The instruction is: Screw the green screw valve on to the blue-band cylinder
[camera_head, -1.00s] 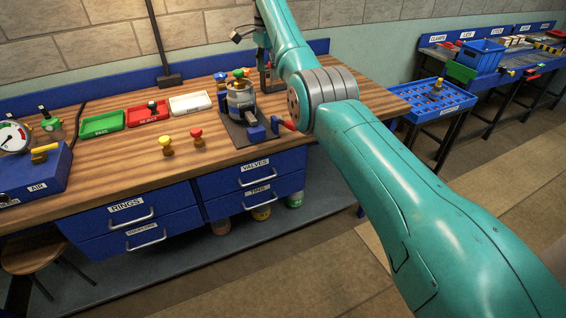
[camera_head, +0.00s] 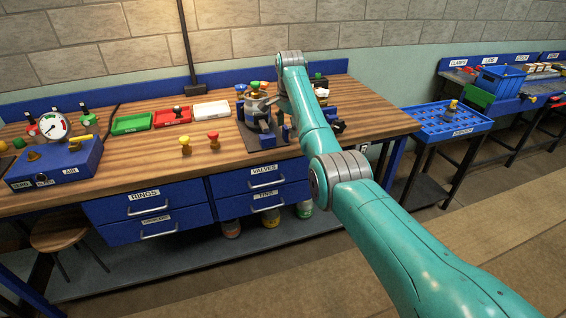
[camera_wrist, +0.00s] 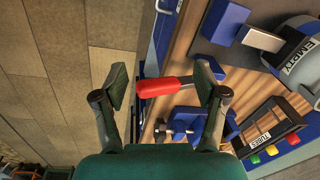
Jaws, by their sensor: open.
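A grey metal cylinder (camera_head: 258,108) stands in a clamp on the bench. Its label reads EMPTY in the wrist view (camera_wrist: 297,62); I cannot make out a blue band. A small green piece (camera_head: 255,85) shows at its top; I cannot tell whether it is the green screw valve or screwed on. My gripper (camera_wrist: 162,80) is open in the wrist view. A red handle (camera_wrist: 165,87) lies between its fingers, not clamped. In the head view my gripper is largely hidden and hard to make out behind my forearm.
A yellow-topped valve (camera_head: 185,146) and a red-topped one (camera_head: 213,141) stand on the bench. Green (camera_head: 131,124), red (camera_head: 172,117) and white (camera_head: 211,111) trays lie behind. A TUBES rack (camera_wrist: 268,128) is near my gripper. A gauge box (camera_head: 55,165) stands left.

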